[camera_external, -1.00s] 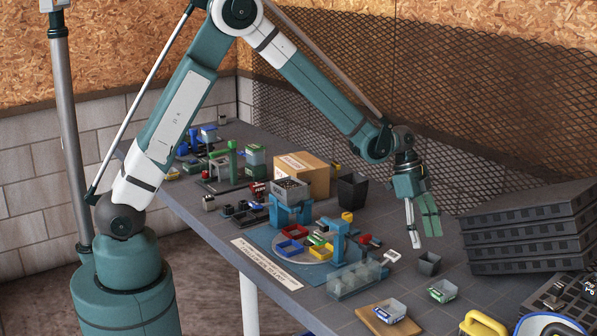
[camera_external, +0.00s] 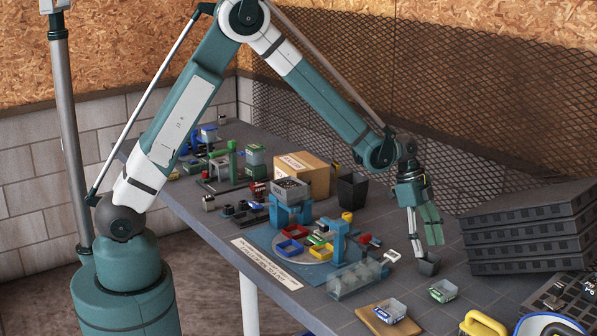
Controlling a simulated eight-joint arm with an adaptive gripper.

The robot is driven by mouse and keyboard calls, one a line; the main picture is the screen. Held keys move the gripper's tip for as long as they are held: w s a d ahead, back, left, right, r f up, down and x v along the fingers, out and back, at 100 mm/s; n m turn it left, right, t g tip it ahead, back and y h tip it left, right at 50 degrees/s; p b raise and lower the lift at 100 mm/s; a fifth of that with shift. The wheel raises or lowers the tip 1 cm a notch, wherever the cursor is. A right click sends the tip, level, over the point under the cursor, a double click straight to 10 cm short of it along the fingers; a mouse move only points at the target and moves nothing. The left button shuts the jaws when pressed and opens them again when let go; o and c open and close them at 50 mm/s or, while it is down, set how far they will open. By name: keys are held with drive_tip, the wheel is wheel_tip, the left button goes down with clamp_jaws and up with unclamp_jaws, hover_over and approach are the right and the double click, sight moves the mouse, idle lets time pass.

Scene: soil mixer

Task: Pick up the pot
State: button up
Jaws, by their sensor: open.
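The fingers are apart.
Stacked black trays (camera_external: 530,228) stand close on the right. A taller black bin (camera_external: 352,191) and a cardboard box (camera_external: 303,177) stand behind left. A clear rack (camera_external: 357,280), a tub on a wooden board (camera_external: 390,312) and another small tub (camera_external: 443,291) are in front.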

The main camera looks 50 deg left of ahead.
sight(434, 273)
drive_tip(key=shift+b+x, duration=0.75)
drive_tip(key=shift+x, duration=1.85)
drive_tip(key=shift+a, duration=0.15)
drive_tip(key=c, duration=0.8)
